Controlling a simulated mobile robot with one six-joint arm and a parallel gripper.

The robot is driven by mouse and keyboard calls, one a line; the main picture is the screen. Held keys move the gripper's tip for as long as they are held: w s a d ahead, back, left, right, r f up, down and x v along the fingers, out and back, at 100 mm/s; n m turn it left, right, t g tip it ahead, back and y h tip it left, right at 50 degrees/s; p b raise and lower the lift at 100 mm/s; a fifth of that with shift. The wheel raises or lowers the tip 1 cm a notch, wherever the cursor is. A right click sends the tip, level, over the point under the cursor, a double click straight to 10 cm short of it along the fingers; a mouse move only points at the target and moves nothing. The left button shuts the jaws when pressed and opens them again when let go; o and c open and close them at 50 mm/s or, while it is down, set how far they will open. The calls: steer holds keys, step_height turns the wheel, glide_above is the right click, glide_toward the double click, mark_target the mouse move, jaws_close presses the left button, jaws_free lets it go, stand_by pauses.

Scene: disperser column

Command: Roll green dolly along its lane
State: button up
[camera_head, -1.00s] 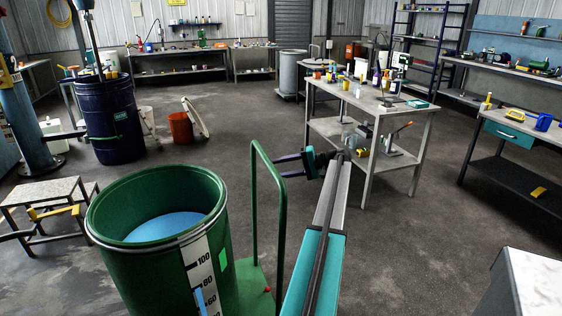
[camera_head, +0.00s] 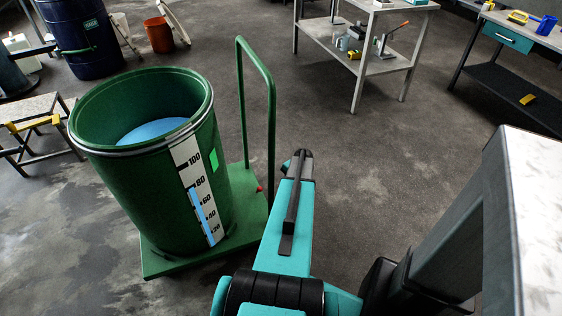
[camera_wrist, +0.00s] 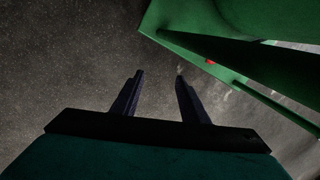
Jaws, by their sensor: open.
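The green dolly (camera_head: 247,196) is a flat platform with an upright green handle (camera_head: 271,110) at its right side. On it stands an open green drum (camera_head: 140,185) with blue contents and a black-and-white level scale on its side. In the wrist view the dolly (camera_wrist: 165,22) fills the upper right, with its handle (camera_wrist: 220,50) slanting across. My gripper (camera_wrist: 158,80) points down at the floor with two dark fingers apart and nothing between them. It is beside the dolly, apart from the handle.
A steel workbench (camera_head: 375,65) stands at the back right, and a bench with a teal drawer (camera_head: 507,38) at the far right. A dark blue drum (camera_head: 80,40), an orange bucket (camera_head: 158,35) and a low step (camera_head: 30,108) are at left. The floor between is open.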

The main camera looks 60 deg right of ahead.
steer(key=s+a+f+g+h, duration=0.1)
steer(key=s+a+f+g, duration=0.1)
steer(key=s+a+f, duration=0.35)
steer(key=w+a+n+g+y+p, duration=0.1)
steer(key=w+a+n, duration=0.35)
steer(key=a, duration=0.55)
steer(key=w+a+n+y, duration=0.1)
steer(key=w+a+n, duration=0.3)
steer(key=a, duration=0.7)
steer(key=w+a+n+g+p, duration=0.1)
steer(key=w+a+n, duration=0.2)
steer(key=w+a, duration=0.5)
steer(key=s+a+r+n+g, duration=0.1)
steer(key=s+a+n, duration=0.2)
steer(key=a, duration=0.6)
steer(key=s+a+r+n+g+p, duration=0.1)
steer(key=s+a+n, duration=0.3)
steer(key=a, duration=0.4)
steer(key=s+a+r+n+g+p, duration=0.1)
steer(key=s+a+r+n+g, duration=0.1)
steer(key=a, duration=0.7)
steer(key=shift+s+a+r+n+h, duration=0.2)
steer(key=shift+s+a+n+h, duration=0.1)
steer(key=shift+s+n, duration=0.65)
steer(key=shift+c, duration=1.1)
